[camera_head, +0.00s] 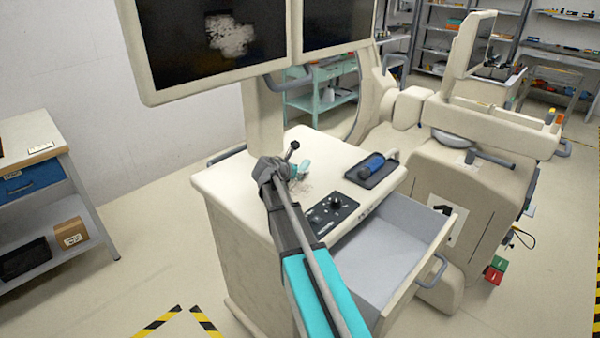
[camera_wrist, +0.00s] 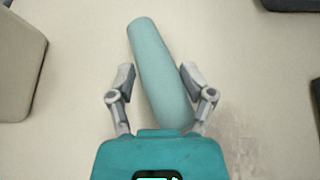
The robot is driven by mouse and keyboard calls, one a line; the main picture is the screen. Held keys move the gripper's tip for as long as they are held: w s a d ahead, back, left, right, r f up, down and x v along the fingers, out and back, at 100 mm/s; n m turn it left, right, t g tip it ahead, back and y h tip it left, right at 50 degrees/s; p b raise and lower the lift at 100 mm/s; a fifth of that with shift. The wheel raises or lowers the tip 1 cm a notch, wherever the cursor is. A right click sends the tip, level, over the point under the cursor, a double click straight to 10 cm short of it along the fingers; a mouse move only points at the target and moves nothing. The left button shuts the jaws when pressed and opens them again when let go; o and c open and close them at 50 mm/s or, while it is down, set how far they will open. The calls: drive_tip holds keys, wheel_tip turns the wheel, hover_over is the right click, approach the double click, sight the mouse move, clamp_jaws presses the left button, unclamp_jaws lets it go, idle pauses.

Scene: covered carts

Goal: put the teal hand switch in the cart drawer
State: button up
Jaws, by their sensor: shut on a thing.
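The teal hand switch (camera_wrist: 150,58) is a smooth, rounded bar, slightly tilted, between the two fingers of my gripper (camera_wrist: 158,82) in the wrist view. In the head view my gripper (camera_head: 300,170) is over the back middle of the cream cart top (camera_head: 235,185); the switch is too small there to tell from the teal gripper body. The cart drawer (camera_head: 400,225) is pulled open at the front right and its visible grey inside looks empty.
A dark tray (camera_head: 358,175) with a blue handheld device (camera_head: 374,163) lies right of my gripper. A black control panel (camera_head: 331,214) is at the cart's front edge. Monitors (camera_head: 215,45) hang above the cart's back. A side table (camera_head: 40,150) stands left across clear floor.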

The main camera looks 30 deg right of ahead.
drive_tip(key=o, duration=1.2)
drive_tip(key=shift+a, duration=0.15)
drive_tip(key=p+v, duration=0.5)
drive_tip(key=v, duration=0.5)
drive_tip(key=shift+s+a+r, duration=0.15)
drive_tip(key=shift+a+r, duration=0.05)
drive_tip(key=shift+r, duration=0.05)
drive_tip(key=shift+s+a+r, duration=0.15)
drive_tip(key=shift+s+a, duration=0.05)
drive_tip(key=shift+a, duration=0.3)
